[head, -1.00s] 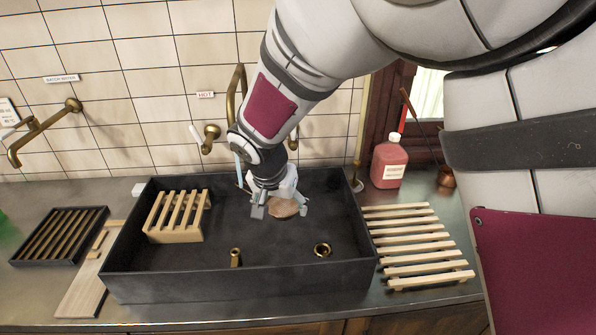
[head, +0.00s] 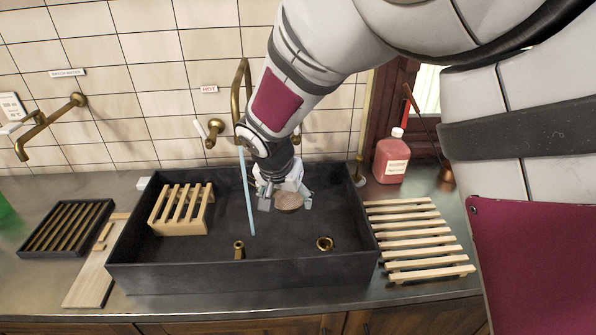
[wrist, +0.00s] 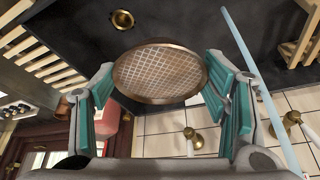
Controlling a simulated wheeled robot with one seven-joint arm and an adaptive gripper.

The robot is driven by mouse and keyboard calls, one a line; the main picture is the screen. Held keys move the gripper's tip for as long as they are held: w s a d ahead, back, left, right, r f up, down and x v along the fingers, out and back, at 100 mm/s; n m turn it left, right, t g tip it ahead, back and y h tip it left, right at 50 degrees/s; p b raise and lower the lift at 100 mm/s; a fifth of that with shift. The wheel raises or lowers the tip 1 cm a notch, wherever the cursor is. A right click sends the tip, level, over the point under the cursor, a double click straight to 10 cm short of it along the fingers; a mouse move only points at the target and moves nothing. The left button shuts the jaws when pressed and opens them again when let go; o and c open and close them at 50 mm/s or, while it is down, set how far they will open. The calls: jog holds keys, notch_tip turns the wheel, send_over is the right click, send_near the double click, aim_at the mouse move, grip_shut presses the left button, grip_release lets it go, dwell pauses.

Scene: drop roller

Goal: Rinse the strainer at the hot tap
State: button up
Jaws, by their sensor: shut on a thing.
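The strainer (head: 289,202), a round brown-rimmed mesh disc, is held by my gripper (head: 286,204) inside the dark sink (head: 190,277). In the wrist view the strainer (wrist: 160,72) sits between the teal-padded fingers of my gripper (wrist: 158,88), mesh face in view. The hot tap (head: 243,80) is a brass spout on the wall beside the HOT label (head: 209,89). A pale blue water stream (head: 246,190) falls into the sink left of my gripper. In the wrist view the stream (wrist: 250,65) passes outside the right finger, apart from the strainer.
A wooden rack (head: 181,210) stands in the sink's left part. A brass drain (head: 325,243) and a small brass post (head: 239,250) are near the front. A slatted rack (head: 415,240) and a pink bottle (head: 392,160) stand right. The second tap (head: 50,125) is left.

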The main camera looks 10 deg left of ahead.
jog(key=shift+s+a, duration=0.1)
jog(key=shift+s+a+p, duration=0.3)
jog(key=shift+a+p, duration=0.05)
jog(key=shift+p, duration=0.05)
jog(key=s+d+p, duration=0.4)
jog(key=s+p, duration=0.1)
jog(key=s, duration=0.1)
jog(key=shift+s+d, duration=0.25)
jog(key=shift+s, duration=0.05)
dwell(0.8)
jog(key=shift+r, duration=0.1)
dwell(1.1)
